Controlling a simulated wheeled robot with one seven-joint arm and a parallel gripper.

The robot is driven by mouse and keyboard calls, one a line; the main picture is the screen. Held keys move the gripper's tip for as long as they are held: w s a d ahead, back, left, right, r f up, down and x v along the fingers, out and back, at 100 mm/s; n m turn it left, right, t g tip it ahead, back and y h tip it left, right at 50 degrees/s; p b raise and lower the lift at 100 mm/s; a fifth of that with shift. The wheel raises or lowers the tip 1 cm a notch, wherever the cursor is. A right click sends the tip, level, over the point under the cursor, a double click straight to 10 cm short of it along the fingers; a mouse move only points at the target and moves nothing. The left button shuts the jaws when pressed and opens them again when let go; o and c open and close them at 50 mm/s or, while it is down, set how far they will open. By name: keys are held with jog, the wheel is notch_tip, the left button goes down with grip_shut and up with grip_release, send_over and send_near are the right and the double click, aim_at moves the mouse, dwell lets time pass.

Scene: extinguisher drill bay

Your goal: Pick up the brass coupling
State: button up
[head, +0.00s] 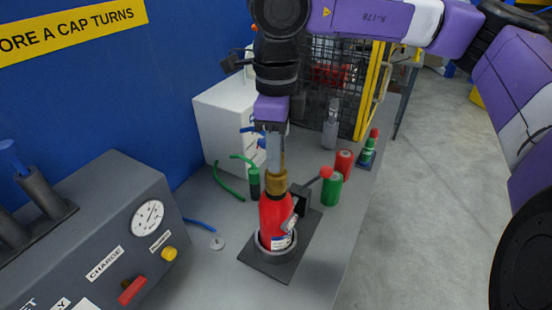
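The brass coupling (276,182) sits at the top of a red extinguisher bottle (275,217), in line with its neck. The bottle stands upright in a grey ring holder on a dark base plate (266,264). My gripper (275,168) points straight down over the coupling, its grey fingers reaching the coupling's upper part. The fingers line up one behind the other in this view, so the gap between them is hidden. I cannot tell whether they touch or grip the coupling.
A dark clamp block with a red-knobbed lever (326,172) stands right of the bottle. Green (332,190) and red (344,163) cylinders stand behind it. A grey charge panel (100,240) with a gauge fills the left. A white box (222,120) stands behind. The bench's front right is clear.

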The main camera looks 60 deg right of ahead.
grip_shut()
jog(key=shift+r, duration=0.15)
